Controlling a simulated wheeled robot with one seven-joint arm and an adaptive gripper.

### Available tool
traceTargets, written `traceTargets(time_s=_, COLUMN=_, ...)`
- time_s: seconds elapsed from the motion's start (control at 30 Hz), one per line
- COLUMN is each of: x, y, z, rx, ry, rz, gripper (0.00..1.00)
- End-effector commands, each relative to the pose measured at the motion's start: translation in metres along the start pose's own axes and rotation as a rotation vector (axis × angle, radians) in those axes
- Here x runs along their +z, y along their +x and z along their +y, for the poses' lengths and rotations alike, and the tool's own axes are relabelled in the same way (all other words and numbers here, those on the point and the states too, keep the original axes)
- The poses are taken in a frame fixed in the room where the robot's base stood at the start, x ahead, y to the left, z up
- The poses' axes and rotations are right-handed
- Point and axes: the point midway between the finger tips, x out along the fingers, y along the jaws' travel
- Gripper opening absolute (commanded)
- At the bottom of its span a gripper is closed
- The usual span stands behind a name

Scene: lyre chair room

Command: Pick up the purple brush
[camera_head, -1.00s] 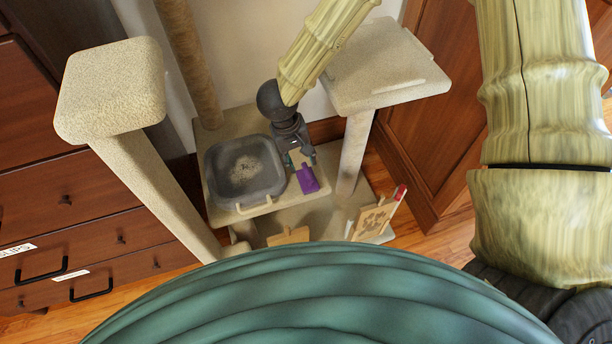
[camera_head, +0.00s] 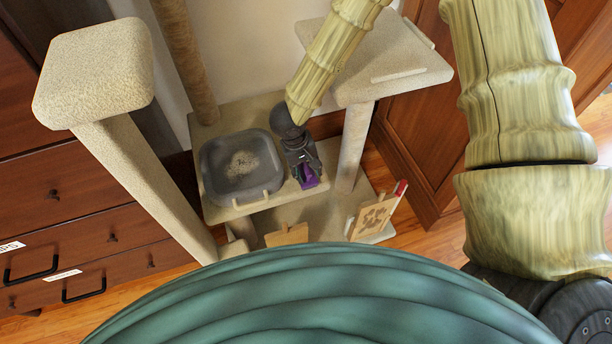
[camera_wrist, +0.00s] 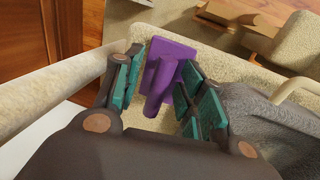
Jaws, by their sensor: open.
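The purple brush (camera_wrist: 166,68) lies on the beige carpeted platform (camera_wrist: 212,62) of the cat tree, beside the grey tray. In the wrist view its wide head points away and its handle points toward my gripper (camera_wrist: 154,88). My gripper is open, with its teal finger pads on either side of the brush. I see a gap between the left pads and the brush; the right pads are close to it, and I cannot tell if they touch. In the head view my gripper (camera_head: 306,176) covers most of the brush, and only a purple part (camera_head: 310,182) shows.
The grey litter tray (camera_head: 240,198) stands just left of my gripper. A carpeted post (camera_head: 354,147) rises close on the right under a higher platform (camera_head: 376,58). Wooden boards (camera_head: 375,217) stand lower in front. Drawers (camera_head: 75,215) are at left.

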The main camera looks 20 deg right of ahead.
Motion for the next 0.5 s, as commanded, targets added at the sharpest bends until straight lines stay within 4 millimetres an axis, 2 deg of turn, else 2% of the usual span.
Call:
traceTargets(time_s=0.27, x=-0.0003, y=0.0032, z=0.0000, rx=0.000, ry=-0.001, rz=0.001, gripper=0.39)
traceTargets(time_s=0.4, x=-0.0003, y=0.0031, z=0.0000, rx=0.000, ry=0.000, rz=0.001, gripper=0.13)
traceTargets(time_s=0.47, x=-0.0003, y=0.0031, z=0.0000, rx=0.000, ry=0.000, rz=0.001, gripper=0.02)
traceTargets(time_s=0.5, x=-0.0003, y=0.0031, z=0.0000, rx=0.000, ry=0.000, rz=0.001, gripper=0.00)
